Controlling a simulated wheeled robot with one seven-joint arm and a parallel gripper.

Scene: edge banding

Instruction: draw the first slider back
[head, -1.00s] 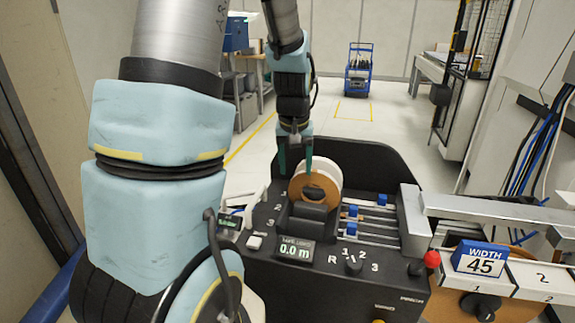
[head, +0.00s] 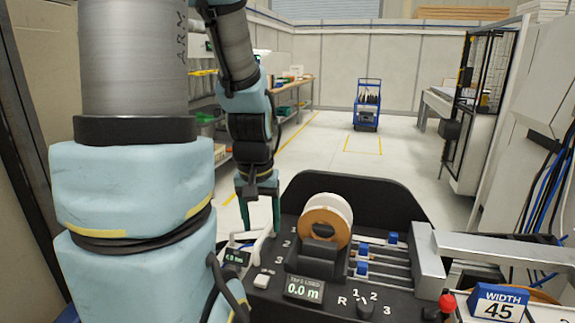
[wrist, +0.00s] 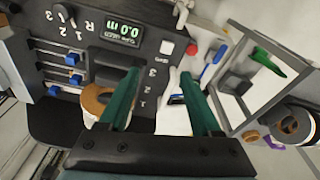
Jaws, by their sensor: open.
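The black machine panel (head: 325,312) carries three blue sliders on metal rails, with rows numbered 1, 2 and 3 at the left. The first slider (head: 394,238), on the far rail, sits further right than the second slider (head: 363,249) and the third slider (head: 362,268). In the wrist view the first slider (wrist: 53,91) is at the left, beyond the tape roll. My gripper (head: 260,222) is open and empty, left of the roll and apart from the sliders. In the wrist view my gripper (wrist: 160,80) points down over the panel's numbered edge.
A white and brown tape roll (head: 328,222) stands between my gripper and the sliders. A metal block (head: 428,262) closes the rails' right end. A red knob (head: 447,302) and a WIDTH 45 sign (head: 497,303) are at the right. A tray (wrist: 262,88) lies beside the panel.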

